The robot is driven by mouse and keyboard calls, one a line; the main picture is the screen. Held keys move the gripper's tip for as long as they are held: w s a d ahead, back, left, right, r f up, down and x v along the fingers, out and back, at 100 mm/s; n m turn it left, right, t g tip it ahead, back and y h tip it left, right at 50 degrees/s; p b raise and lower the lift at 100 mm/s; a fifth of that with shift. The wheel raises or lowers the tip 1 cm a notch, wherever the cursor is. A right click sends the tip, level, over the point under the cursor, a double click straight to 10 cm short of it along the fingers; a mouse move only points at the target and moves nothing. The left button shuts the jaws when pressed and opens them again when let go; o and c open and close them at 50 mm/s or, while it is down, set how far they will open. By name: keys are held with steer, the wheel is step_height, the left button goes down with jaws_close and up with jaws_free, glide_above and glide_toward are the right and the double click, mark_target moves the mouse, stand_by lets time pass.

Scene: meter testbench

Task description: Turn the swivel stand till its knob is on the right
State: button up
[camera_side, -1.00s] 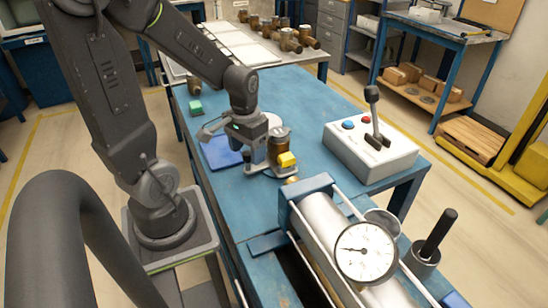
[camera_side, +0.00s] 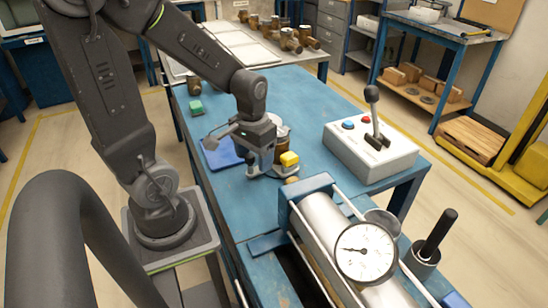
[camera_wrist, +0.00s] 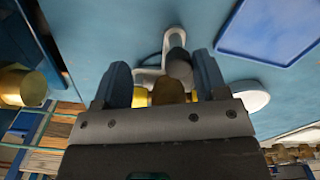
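The swivel stand (camera_side: 266,174) is a low grey plate on the blue bench, partly hidden by my gripper (camera_side: 260,163) in the side view. A brass body with a yellow block (camera_side: 289,159) stands on it. A dark upright knob (camera_side: 251,171) shows at the stand's left side, close by my gripper. In the wrist view, the grey plate (camera_wrist: 146,75) and a dark cylinder, apparently the knob (camera_wrist: 178,65), lie just beyond my gripper (camera_wrist: 161,66). Its blue fingers are apart, with brass and yellow parts visible between them. Contact is hidden.
A blue pad (camera_side: 220,153) lies left of the stand and a green block (camera_side: 195,106) behind it. A control box (camera_side: 370,152) with a lever stands at right. A clamped pipe with a round gauge (camera_side: 364,251) is in front. Bench is clear between stand and box.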

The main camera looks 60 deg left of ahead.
steer(key=shift+w+d, duration=0.3)
steer(key=shift+d, duration=0.4)
steer(key=shift+w+d, duration=0.75)
steer(key=shift+d, duration=0.2)
steer(key=o, duration=0.4)
steer(key=shift+o, duration=0.2)
steer(key=shift+r, duration=2.75)
